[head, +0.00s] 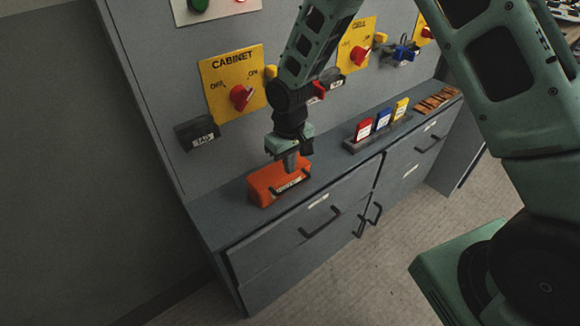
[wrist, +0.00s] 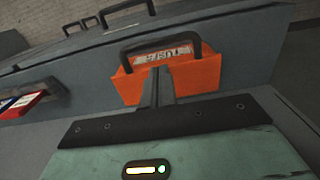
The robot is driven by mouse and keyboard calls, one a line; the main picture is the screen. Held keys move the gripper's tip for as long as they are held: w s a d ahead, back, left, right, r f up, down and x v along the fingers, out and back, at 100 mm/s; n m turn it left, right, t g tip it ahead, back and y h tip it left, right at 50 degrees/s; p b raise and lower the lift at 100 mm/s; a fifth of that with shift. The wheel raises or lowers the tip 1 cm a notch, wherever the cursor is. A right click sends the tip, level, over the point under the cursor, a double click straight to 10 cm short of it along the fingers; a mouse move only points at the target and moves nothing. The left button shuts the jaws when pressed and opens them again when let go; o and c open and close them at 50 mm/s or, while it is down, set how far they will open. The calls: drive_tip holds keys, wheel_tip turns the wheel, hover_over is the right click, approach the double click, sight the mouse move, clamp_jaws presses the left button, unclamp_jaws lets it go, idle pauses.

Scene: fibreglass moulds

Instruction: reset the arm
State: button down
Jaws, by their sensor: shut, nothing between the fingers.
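My gripper (head: 290,163) is shut and empty. It hangs at the end of my arm, just above or in front of an orange box (head: 262,188) on the grey ledge; I cannot tell whether it touches the box. In the wrist view my shut fingers (wrist: 158,85) point at the same orange box (wrist: 205,72), which has a white label and a black handle behind or above it. The fingers hide part of the box's front.
The ledge (head: 228,217) also bears a rack of red, blue and yellow tags (head: 382,120). Behind it is a panel with a yellow CABINET switch plate (head: 222,70), a black TAG holder (head: 197,133) and further switches. Drawers with black handles (head: 320,226) are below. Open floor (head: 350,285) lies in front.

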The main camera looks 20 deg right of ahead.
wheel_tip(320, 180, up, 3)
drive_tip(key=shift+f+p, duration=0.2)
drive_tip(key=shift+p, duration=0.4)
drive_tip(key=s+a+r+n, duration=0.2)
drive_tip(key=s+r, duration=0.7)
drive_tip(key=s, duration=0.5)
drive_tip(key=s+a+r+n, duration=0.2)
drive_tip(key=s+r, duration=0.7)
drive_tip(key=s, duration=0.5)
drive_tip(key=shift+a+r+y, duration=0.15)
drive_tip(key=shift+a+y, duration=0.1)
drive_tip(key=shift+y, duration=0.05)
